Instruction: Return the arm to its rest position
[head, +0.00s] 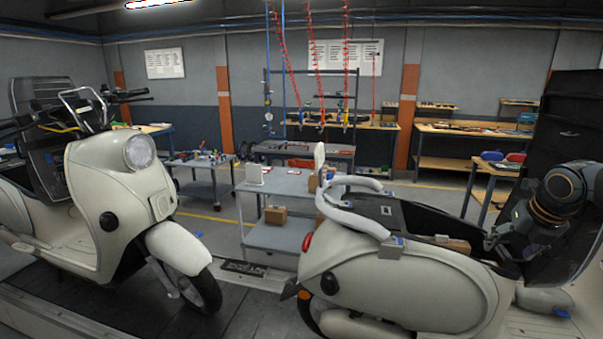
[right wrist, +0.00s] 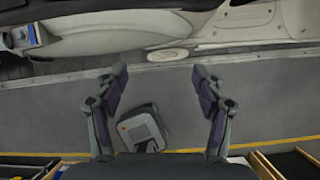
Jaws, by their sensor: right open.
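My right arm comes in at the right of the head view, over the near cream scooter (head: 400,285). My right gripper (head: 492,240) is partly hidden by its own wrist there, beside the scooter's open seat area. In the right wrist view my right gripper (right wrist: 160,85) has its two fingers spread wide with nothing between the tips. The scooter's side (right wrist: 130,28) shows beyond the tips at the top. My left gripper is in neither view.
A brown box (head: 452,243) lies on the near scooter, close to the gripper. A second scooter (head: 110,190) stands at the left. A grey cart (head: 285,183) stands behind. A grey and black object (right wrist: 143,128) shows below the fingers, above grey floor.

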